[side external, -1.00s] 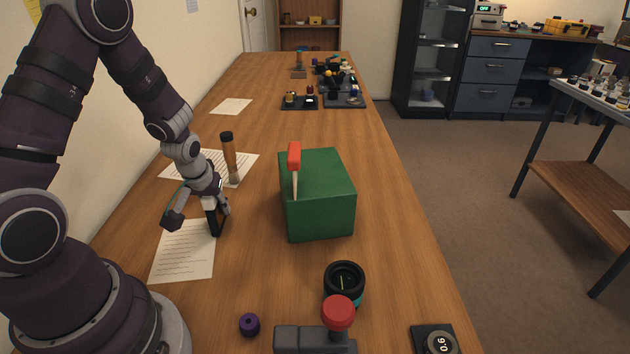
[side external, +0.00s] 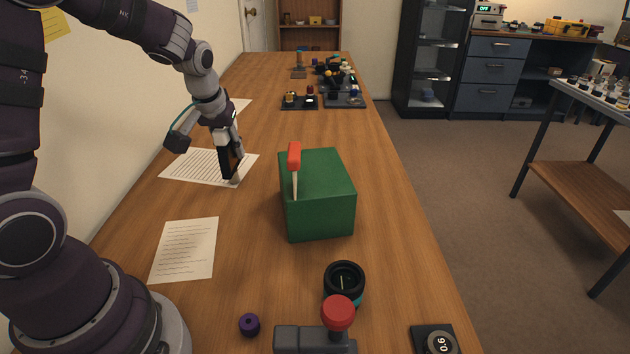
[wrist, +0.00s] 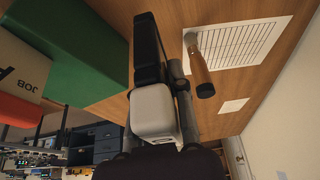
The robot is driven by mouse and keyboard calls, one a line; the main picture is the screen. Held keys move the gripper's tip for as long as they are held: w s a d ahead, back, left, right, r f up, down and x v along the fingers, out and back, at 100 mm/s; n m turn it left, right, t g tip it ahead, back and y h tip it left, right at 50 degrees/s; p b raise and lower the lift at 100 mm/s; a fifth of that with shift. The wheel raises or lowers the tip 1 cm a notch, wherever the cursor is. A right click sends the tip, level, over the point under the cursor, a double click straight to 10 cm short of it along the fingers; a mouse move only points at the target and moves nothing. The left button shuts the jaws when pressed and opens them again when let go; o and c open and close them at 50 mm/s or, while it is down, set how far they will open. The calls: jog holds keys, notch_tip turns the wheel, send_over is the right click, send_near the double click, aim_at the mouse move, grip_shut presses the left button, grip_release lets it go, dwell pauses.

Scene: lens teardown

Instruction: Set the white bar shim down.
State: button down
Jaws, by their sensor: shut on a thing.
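My gripper (side external: 230,176) points down over the far written sheet (side external: 190,167) on the left of the bench, low and left of the green box. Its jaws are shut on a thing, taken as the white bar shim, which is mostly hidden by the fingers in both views. In the wrist view, a dark finger of my gripper (wrist: 158,55) runs up the middle. A pale rounded block shows below it; I cannot tell whether it belongs to my gripper. I cannot tell whether the shim touches anything.
A green box (side external: 322,195) with a red-handled tool stands right of my gripper. A nearer sheet (side external: 185,250) lies flat. A black ring (side external: 344,281) and purple knob (side external: 249,324) are in front. Bare wood lies beyond the box.

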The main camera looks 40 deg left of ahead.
jog(key=w+d+m, duration=0.1)
jog(key=w+d, duration=0.1)
jog(key=w, duration=0.1)
jog(key=w+d+r+m, duration=0.1)
jog(key=w+d, duration=0.1)
jog(key=w, duration=0.2)
jog(key=w+d+m+h, duration=0.1)
jog(key=w+d, duration=0.1)
jog(key=w, duration=0.1)
jog(key=shift+w+d+r+t, duration=0.3)
jog(key=shift+w+d, duration=0.05)
jog(key=shift+w, duration=0.05)
jog(key=w+d+r+m+h, duration=0.1)
jog(key=w+d+m, duration=0.15)
jog(key=d, duration=0.45)
jog(key=w+d+m+h, duration=0.1)
jog(key=d+m, duration=0.2)
jog(key=d, duration=0.4)
jog(key=s+d+f+m+h, duration=0.1)
jog(key=s+d+f+m, duration=0.25)
jog(key=d, duration=0.65)
jog(key=shift+h, duration=0.3)
jog(key=f, duration=0.6)
jog(key=s+f, duration=0.1)
jog(key=f, duration=0.2)
jog(key=shift+d+f, duration=0.4)
jog(key=shift+f, duration=0.15)
jog(key=c, duration=1)
grip_release()
jog(key=shift+c, duration=0.2)
